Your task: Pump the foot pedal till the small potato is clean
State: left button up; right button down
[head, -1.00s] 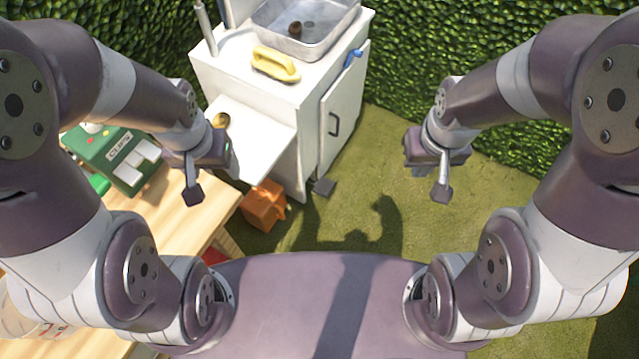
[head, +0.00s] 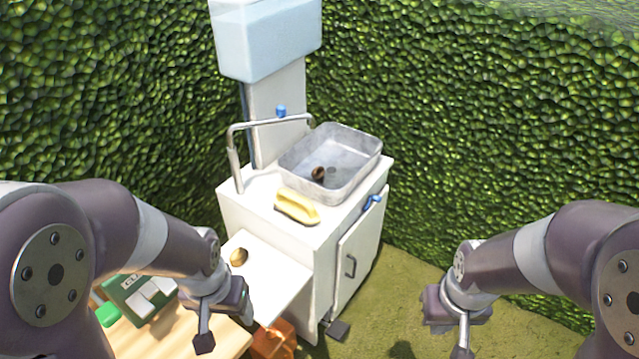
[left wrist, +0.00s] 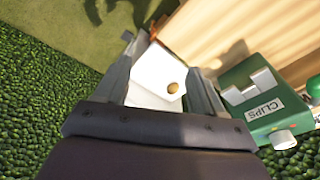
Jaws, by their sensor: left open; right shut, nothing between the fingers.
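The foot pedal (head: 337,329) is a dark flat plate on the grass at the foot of the white sink cabinet (head: 362,250). A dark brown potato (head: 318,174) is in the grey metal basin (head: 350,185) on top. A lighter brown potato (head: 238,257) lies on the white side shelf (head: 280,280); it also shows in the left wrist view (left wrist: 173,88). I cannot tell which potato the task means. My left gripper (head: 204,343) is open and empty near the shelf's front. My right gripper (head: 461,352) is shut and empty, right of the cabinet, apart from the pedal.
A curved tap (head: 270,124) stands beside the basin under a water tank (head: 266,40). A yellow brush (head: 297,207) lies on the cabinet top. A green clips box (head: 140,295) is on the wooden table (head: 150,340). An orange object (head: 274,340) is left of the pedal. Hedges enclose the back.

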pick_arm(q)
grip_shut()
dwell(1.6)
